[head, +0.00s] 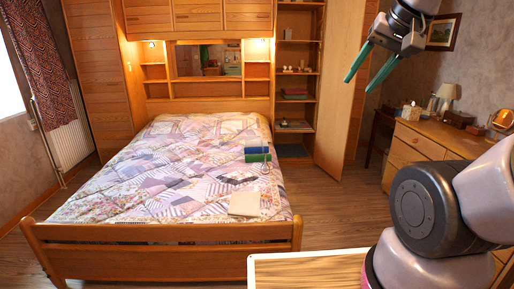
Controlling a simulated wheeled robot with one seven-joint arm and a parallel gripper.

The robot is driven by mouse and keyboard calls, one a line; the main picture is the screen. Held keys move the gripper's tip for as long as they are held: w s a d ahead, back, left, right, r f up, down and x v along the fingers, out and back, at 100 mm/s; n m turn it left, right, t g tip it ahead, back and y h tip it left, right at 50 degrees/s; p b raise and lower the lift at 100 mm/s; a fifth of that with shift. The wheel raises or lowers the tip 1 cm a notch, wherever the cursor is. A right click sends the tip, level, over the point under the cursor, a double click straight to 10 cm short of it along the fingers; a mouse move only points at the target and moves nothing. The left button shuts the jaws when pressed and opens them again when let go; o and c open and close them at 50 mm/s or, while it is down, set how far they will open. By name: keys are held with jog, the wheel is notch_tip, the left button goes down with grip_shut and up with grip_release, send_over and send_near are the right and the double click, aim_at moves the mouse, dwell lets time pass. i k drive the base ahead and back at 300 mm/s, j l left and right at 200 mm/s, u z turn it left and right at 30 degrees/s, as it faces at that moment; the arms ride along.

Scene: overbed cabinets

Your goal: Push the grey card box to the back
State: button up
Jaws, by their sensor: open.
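I cannot make out for sure which thing is the grey card box. A flat pale beige-grey thing (244,204) lies on the near right part of the bed, and a flat greyish thing (293,126) lies on a low shelf of the open cabinet. Both are too small to identify. My gripper (360,84) is at the upper right, in the air, with its two green fingers apart and pointing down and left. Nothing is between them, and it touches neither thing.
The bed (160,231) fills the middle. Blue (257,150) and green (258,158) things lie on it. An open cabinet door (340,100) stands right of the shelves. A dresser (408,150) is at right, and a wood-topped surface (305,272) is in front. Floor shows right of the bed.

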aim_at(288, 35)
jog(key=i+l+z, duration=0.5)
jog(key=i, duration=0.7)
jog(key=i+j+z, duration=0.1)
jog(key=i+z, duration=0.2)
jog(key=i, duration=0.6)
jog(key=i+u, duration=0.15)
jog(key=i, duration=0.3)
jog(key=i+l+u, duration=0.1)
jog(key=i, duration=0.35)
jog(key=i+l+u, duration=0.15)
jog(key=i, duration=0.3)
jog(key=i+l+u, duration=0.1)
jog(key=i, duration=0.35)
jog(key=i+l+u, duration=0.8)
jog(key=i, duration=0.15)
